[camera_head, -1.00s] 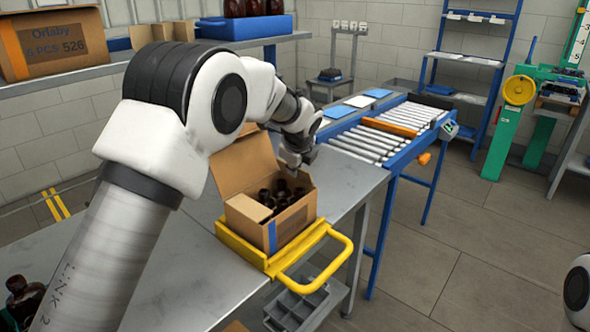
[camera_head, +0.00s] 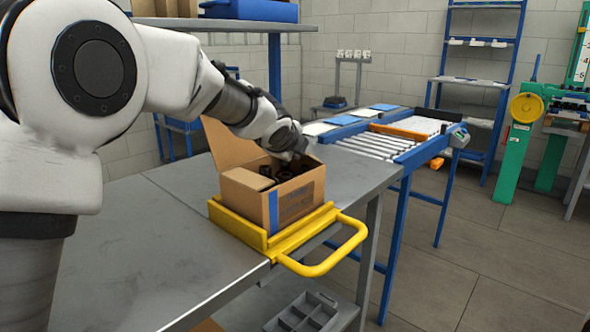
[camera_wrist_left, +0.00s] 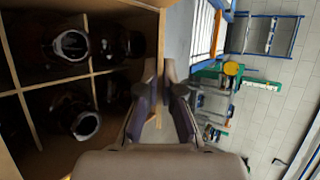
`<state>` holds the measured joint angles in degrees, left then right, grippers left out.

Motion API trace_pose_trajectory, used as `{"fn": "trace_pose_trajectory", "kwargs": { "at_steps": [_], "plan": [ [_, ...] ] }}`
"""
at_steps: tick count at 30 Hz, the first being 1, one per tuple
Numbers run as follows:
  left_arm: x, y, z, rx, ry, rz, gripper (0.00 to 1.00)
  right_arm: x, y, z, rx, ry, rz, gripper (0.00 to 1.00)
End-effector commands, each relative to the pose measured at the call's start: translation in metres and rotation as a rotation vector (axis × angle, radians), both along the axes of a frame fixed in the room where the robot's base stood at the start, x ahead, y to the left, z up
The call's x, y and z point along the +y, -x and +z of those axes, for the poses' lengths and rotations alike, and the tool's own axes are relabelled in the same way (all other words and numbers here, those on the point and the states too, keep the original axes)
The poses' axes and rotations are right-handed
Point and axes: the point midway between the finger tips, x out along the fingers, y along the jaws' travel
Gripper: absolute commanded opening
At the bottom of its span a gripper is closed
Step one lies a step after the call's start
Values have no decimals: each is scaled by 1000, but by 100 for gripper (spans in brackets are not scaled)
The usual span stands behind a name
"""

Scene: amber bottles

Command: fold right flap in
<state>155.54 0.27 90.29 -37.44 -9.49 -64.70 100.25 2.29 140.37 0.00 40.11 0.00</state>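The open cardboard box (camera_head: 250,201) stands upright in a yellow handled tray (camera_head: 236,226) at the table edge, with dark bottles (camera_head: 283,174) inside. A tall flap (camera_head: 227,146) stands up at its far left. A small flap (camera_head: 247,179) lies inward over the near-left end. My left gripper (camera_wrist_left: 161,72) is at the box's right end, fingertips a small gap apart, one on either side of the box edge; I cannot tell if they touch it. The arm hides the right flap in the head view. Bottle necks (camera_wrist_left: 83,125) show between dividers in the wrist view. My right gripper is out of view.
A roller conveyor (camera_head: 378,143) runs behind the table to the right. A grey crate (camera_head: 303,314) sits below the table edge. The grey tabletop (camera_head: 150,215) left of the box is clear. A shelf (camera_head: 220,24) stands behind.

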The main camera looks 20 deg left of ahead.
Motion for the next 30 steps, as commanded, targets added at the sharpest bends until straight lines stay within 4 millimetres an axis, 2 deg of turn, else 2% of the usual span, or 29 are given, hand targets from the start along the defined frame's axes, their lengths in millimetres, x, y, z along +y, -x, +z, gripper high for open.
{"fn": "trace_pose_trajectory", "kwargs": {
  "at_steps": [2, 14, 15, 16, 17, 26, 30],
  "plan": [
    [0, 0, -4, -7, 4, 1, 0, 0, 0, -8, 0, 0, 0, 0],
    [0, 0, -1, -13, 6, 1, 0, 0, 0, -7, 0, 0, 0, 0],
    [0, 0, -1, -13, 6, 1, 15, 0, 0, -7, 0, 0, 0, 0],
    [0, 0, -1, -13, 6, 1, 25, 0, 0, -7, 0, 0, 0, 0],
    [0, 0, -1, -13, 6, 1, 30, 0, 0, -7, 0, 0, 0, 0],
    [0, 0, -1, -13, 5, 0, 30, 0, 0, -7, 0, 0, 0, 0],
    [0, 0, 5, 3, 0, 1, 30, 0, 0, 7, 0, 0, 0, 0]
  ]
}}
